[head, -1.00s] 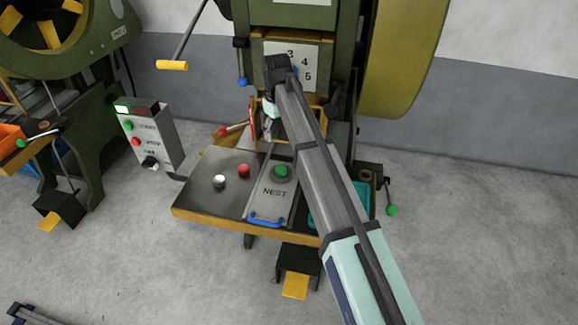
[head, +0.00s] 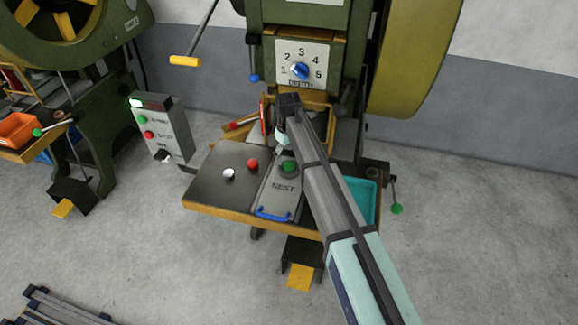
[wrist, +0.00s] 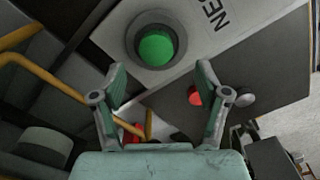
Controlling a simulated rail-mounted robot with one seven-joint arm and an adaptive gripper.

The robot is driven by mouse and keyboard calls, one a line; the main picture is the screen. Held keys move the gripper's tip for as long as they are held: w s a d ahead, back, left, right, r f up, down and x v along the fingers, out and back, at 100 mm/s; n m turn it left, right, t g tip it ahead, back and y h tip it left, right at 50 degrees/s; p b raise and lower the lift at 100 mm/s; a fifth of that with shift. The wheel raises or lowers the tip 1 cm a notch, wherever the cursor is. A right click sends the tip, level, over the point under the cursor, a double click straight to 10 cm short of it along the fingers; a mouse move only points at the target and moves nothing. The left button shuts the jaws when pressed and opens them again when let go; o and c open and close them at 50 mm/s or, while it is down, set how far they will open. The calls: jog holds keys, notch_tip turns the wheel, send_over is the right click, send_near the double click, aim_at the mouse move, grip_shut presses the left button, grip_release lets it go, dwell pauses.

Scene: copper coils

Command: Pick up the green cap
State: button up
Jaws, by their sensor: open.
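The green cap (head: 289,166) sits in a round dark seat on the grey plate marked NEST (head: 284,188), on the press table. In the wrist view the green cap (wrist: 157,45) shows as a round dome inside a dark ring, just beyond the fingertips. My gripper (wrist: 160,72) is open and empty, with its two fingers spread apart. In the head view my gripper (head: 283,138) hangs behind and above the green cap, in front of the press opening. My arm partly hides the table's right side.
A red cap (head: 252,163) and a silver-white cap (head: 229,174) stand on the dark table (head: 215,190) to the left. A blue handle (head: 273,214) is at the plate's front. A teal tray (head: 362,190) is right of my arm. The press dial (head: 300,71) is above.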

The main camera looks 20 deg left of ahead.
aim_at(289, 165)
jog(key=shift+w+d+f+p, duration=0.1)
jog(key=shift+f+p, duration=0.4)
jog(key=shift+f, duration=0.75)
jog(key=shift+w+d+f+p, duration=0.1)
jog(key=shift+f+p, duration=0.4)
jog(key=shift+f, duration=0.75)
jog(key=c, duration=1.2)
